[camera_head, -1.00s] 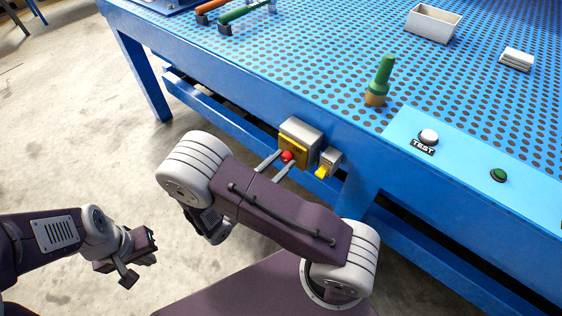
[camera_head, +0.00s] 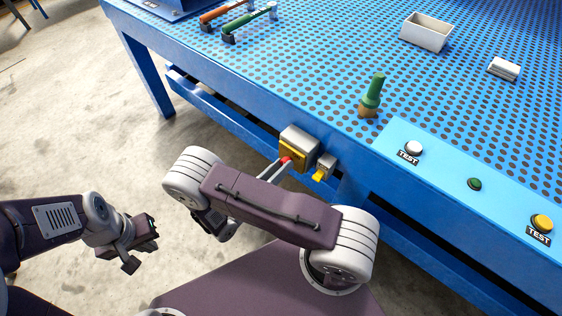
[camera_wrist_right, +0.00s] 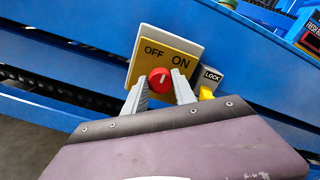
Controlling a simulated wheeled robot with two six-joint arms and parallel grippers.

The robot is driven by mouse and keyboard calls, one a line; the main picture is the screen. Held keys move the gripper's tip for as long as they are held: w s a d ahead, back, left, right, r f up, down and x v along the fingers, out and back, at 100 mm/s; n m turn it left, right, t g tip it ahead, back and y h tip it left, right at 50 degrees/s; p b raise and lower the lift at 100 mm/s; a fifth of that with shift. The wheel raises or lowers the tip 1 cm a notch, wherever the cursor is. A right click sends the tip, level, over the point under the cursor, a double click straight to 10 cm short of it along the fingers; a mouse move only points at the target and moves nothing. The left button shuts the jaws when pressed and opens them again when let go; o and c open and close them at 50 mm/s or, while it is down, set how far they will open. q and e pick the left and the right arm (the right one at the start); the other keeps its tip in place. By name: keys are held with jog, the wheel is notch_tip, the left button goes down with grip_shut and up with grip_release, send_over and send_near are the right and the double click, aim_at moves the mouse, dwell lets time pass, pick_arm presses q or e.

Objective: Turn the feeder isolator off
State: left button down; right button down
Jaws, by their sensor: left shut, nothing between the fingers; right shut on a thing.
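The feeder isolator is a grey box (camera_head: 300,139) with a yellow plate on the blue table's front side. In the right wrist view its plate (camera_wrist_right: 174,49) reads OFF on the left and ON on the right. Its red knob (camera_wrist_right: 160,79) has a small white mark; which label it points to is hard to tell. My right gripper (camera_wrist_right: 160,88) is shut on the red knob, one finger on each side. In the head view the knob (camera_head: 286,160) is partly hidden by the fingers. My left gripper (camera_head: 141,251) is shut and empty, low at the left over the floor.
A small grey box marked LOCK (camera_wrist_right: 209,75) with a yellow tab (camera_wrist_right: 206,93) sits close right of the isolator.

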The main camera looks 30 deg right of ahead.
jog(key=n+p, duration=0.2)
jog(key=n, duration=0.2)
jog(key=shift+f+n+p, duration=0.1)
jog(key=shift+n+p, duration=0.4)
jog(key=shift+n, duration=2)
jog(key=c, duration=1)
grip_release()
jog(key=shift+a, duration=0.15)
jog(key=v, duration=0.9)
jog(key=shift+b, duration=0.4)
